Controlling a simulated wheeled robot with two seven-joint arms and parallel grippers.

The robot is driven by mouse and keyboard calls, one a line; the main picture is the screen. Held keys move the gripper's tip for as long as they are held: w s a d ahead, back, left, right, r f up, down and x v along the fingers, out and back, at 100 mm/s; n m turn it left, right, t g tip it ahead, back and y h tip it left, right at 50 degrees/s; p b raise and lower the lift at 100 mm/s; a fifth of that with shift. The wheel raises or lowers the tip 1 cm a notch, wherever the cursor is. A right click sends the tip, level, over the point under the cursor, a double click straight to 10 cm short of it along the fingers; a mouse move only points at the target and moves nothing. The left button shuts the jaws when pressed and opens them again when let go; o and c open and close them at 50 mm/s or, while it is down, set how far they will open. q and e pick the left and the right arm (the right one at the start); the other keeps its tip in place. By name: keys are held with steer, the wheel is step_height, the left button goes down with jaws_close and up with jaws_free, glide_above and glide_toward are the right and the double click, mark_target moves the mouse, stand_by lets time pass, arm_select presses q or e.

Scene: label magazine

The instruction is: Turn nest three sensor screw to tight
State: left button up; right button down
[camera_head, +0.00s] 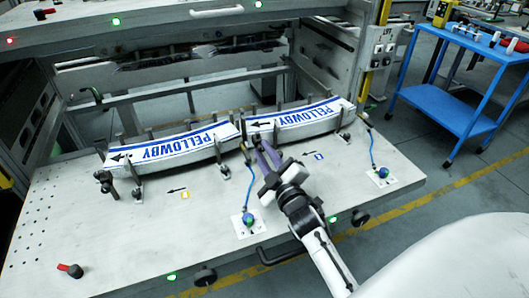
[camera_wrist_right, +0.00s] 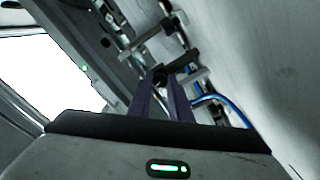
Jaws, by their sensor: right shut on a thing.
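My right gripper (camera_head: 259,144) reaches over the plate to the gap between the two label stacks. Its purple fingers are shut on a small dark screw knob, taken to be the sensor screw (camera_wrist_right: 160,76), which shows between the fingertips in the right wrist view. The knob is mostly hidden by the fingers, so I cannot tell its turn. A blue cable runs beside it. The left label stack (camera_head: 172,147) and the right label stack (camera_head: 296,119), both printed PELLOWBY, sit in curved nests. My left gripper is not in view.
A sensor (camera_head: 249,219) with a blue cable stands on the plate, and another sensor (camera_head: 383,172) stands at its right. Black clamps and posts line the nests. A red-tipped lever (camera_head: 70,270) lies front left. A blue cart (camera_head: 455,85) stands at the right.

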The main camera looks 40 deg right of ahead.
steer(key=c, duration=1.9)
jaws_free()
step_height(320, 180, up, 10)
steer(key=p, duration=0.1)
steer(key=shift+p, duration=0.35)
